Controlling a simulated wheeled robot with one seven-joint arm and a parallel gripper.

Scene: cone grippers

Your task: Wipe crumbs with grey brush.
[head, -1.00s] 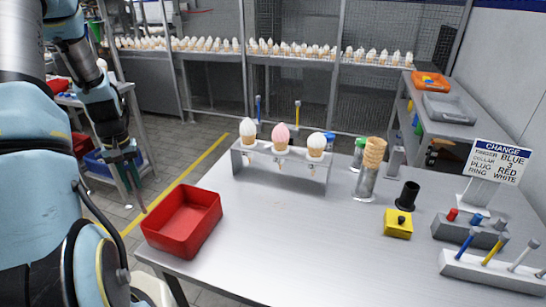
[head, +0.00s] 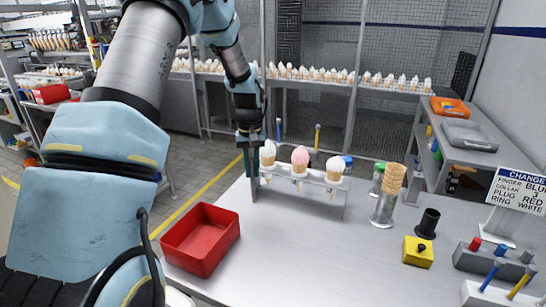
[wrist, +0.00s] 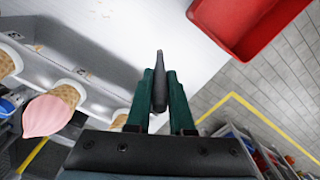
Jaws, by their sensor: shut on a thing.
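My gripper (head: 255,190) hangs at the left end of the ice cream rack, over the table's far left part. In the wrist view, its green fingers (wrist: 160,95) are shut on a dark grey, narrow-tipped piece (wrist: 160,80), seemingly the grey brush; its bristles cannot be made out. The metal table (head: 310,250) shows bare in front of the rack, and it also shows in the wrist view (wrist: 150,25). I cannot make out any crumbs on it.
A red bin (head: 200,240) sits at the table's left edge. The rack (head: 320,195) holds three ice cream cones. Stacked cones (head: 393,180), a yellow block (head: 418,252) and a tool holder (head: 488,296) stand to the right. The table's middle is clear.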

